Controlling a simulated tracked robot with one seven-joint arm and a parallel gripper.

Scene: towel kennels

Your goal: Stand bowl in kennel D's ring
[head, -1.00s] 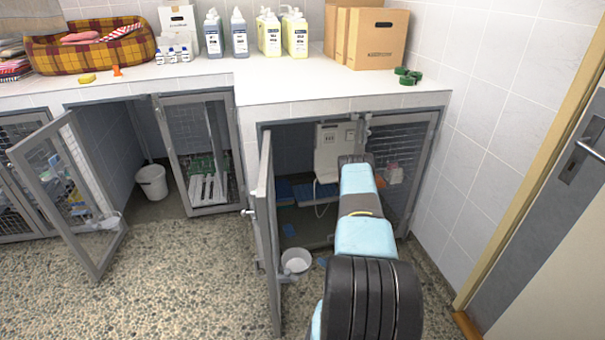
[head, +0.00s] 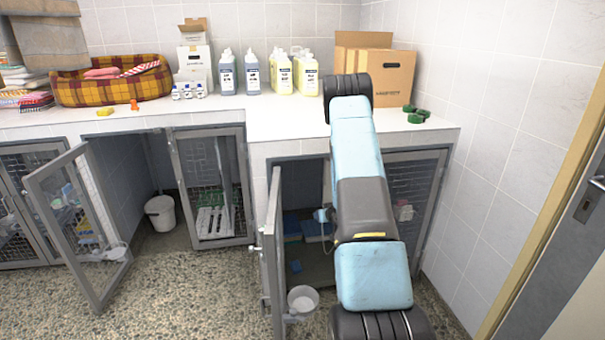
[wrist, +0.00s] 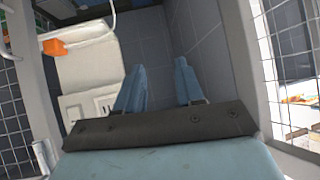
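A pale round bowl (head: 303,298) is low by the foot of the open door (head: 271,245) of the right-hand kennel in the head view. I cannot tell whether a ring holds it or it rests on the floor. No kennel letter is legible. My arm reaches up in front of this kennel and hides much of its opening; my gripper cannot be made out clearly there. In the wrist view, my gripper (wrist: 158,84) has two blue fingers apart with nothing between them, in front of grey tiles. No bowl shows in the wrist view.
A mesh panel (head: 414,200) closes the kennel's right side. Another mesh door (head: 75,215) stands open at left, near a white bucket (head: 160,212). Bottles and boxes (head: 393,78) stand on the counter (head: 200,108). A white panel (wrist: 90,75) is close left of my fingers.

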